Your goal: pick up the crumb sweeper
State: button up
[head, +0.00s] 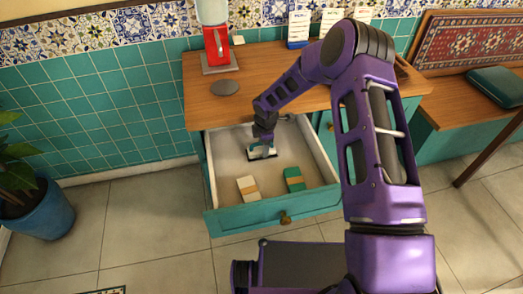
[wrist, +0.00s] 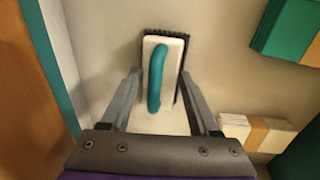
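The crumb sweeper (wrist: 172,82) lies in the open drawer. It has a white body, a teal handle (wrist: 157,80) and a dark bristle edge along its top and right side. In the head view the sweeper (head: 262,152) is at the back of the drawer, partly under my gripper (head: 264,145). In the wrist view my gripper (wrist: 160,85) is open, with one finger on each side of the sweeper's lower half. I cannot tell whether the fingers touch it.
The teal drawer (head: 265,217) also holds a white-and-tan bundle (head: 248,188) and a green-and-tan bundle (head: 294,179) towards its front.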

grip_shut()
jog(key=shift+r, duration=0.1)
jog(key=shift+r, duration=0.55)
jog(key=s, duration=0.2)
jog(key=s+d, duration=0.1)
jog(key=s, duration=0.1)
jog(key=shift+d+r, duration=0.1)
jog(key=shift+r, duration=0.1)
notch_tip(320, 180, up, 13)
jog(key=p, duration=0.2)
jog(key=shift+r+p, duration=0.2)
jog(key=shift+p, duration=0.1)
jog(key=shift+w, duration=0.1)
